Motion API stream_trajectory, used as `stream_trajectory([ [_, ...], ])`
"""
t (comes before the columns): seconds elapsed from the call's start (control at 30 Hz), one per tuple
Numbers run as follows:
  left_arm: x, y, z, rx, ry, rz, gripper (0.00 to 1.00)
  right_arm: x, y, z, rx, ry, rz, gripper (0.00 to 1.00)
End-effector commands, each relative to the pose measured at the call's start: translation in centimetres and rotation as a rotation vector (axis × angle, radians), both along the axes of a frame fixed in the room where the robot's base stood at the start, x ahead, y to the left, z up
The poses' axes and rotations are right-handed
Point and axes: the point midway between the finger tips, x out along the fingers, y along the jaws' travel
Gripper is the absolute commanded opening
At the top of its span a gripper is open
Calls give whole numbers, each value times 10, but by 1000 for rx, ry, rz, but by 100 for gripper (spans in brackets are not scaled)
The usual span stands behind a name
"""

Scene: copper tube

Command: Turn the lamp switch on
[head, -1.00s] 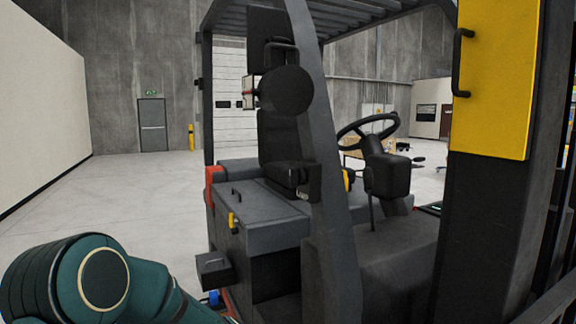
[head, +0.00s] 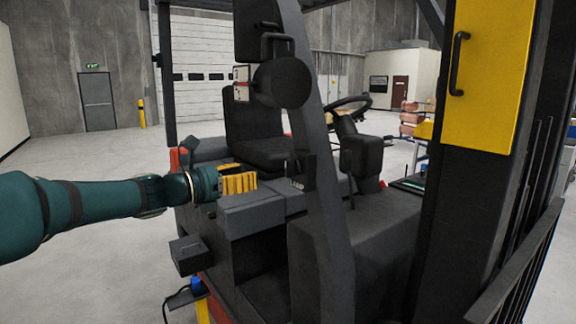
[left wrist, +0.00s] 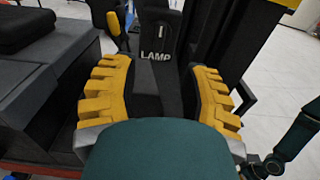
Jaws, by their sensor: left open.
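The lamp switch (left wrist: 158,32) is a dark block with a white "LAMP" label and a small white mark above it. In the left wrist view it stands at the top middle, straight beyond the fingers. My left gripper (head: 254,181) is open and empty above the grey side of the forklift, left of the switch. Its yellow ribbed fingers (left wrist: 157,75) are spread wide in the left wrist view, short of the switch. My right gripper cannot be made out.
The forklift's front post (head: 325,180) rises just right of the switch. The black seat (head: 262,152) is behind my left gripper. The steering wheel (head: 348,104) is farther right. A dark box-shaped step (head: 188,254) juts out below my arm. Open floor lies to the left.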

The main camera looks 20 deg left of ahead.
Motion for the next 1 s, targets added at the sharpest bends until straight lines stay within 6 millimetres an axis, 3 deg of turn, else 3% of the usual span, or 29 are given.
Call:
stream_trajectory([
  [0.53, 80, -63, 0, 3, 1, -3, 46, -1, 0, 12, 2, 0, 2, 64],
  [0.73, 93, -73, -1, 2, 1, -1, 46, -1, -1, 15, 3, 0, 2, 64],
  [1.0, 95, -75, -1, 3, 0, 0, 46, -1, -1, 15, 3, 0, 1, 64],
])
